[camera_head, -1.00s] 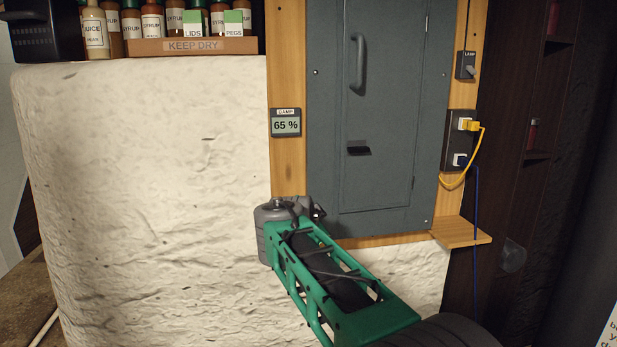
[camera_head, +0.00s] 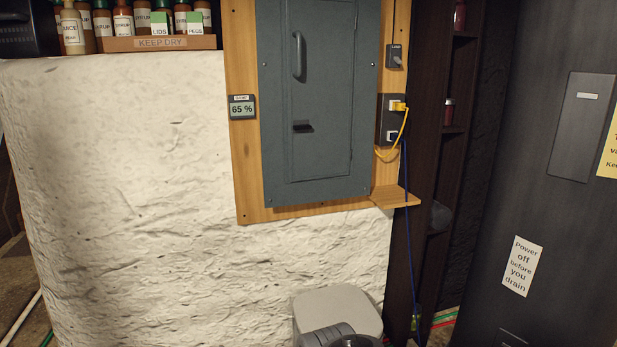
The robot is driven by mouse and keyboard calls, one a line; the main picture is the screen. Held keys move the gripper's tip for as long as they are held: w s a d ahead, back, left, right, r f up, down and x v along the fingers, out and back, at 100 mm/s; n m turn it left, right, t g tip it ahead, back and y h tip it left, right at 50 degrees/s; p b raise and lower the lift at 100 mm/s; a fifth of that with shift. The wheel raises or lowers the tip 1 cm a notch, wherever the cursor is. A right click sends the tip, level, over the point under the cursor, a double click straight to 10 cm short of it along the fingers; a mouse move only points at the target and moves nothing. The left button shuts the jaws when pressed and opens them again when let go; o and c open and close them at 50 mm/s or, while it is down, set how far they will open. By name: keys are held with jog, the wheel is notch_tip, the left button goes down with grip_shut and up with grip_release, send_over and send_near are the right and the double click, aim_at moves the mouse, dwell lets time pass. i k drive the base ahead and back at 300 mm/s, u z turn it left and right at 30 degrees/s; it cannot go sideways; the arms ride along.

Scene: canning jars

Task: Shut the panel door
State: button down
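The grey panel (camera_head: 275,165) is mounted on a wooden board on the rough white wall, in the upper middle of the head view. Its panel door (camera_head: 325,95) lies flat within the panel's face and looks closed, with no gap that I can see. My gripper is not in this view. Only a light grey and dark part, likely of my own body, shows at the bottom edge.
A small wooden shelf (camera_head: 395,197) juts out below the outlet box (camera_head: 391,119), where yellow and blue cables hang. A humidity display (camera_head: 242,107) is left of the panel. A dark cabinet (camera_head: 540,150) stands at right. The space before the panel looks clear.

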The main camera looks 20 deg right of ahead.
aim_at(320, 41)
jog(key=u, duration=0.3)
jog(key=i, duration=1.3)
jog(key=u, duration=0.15)
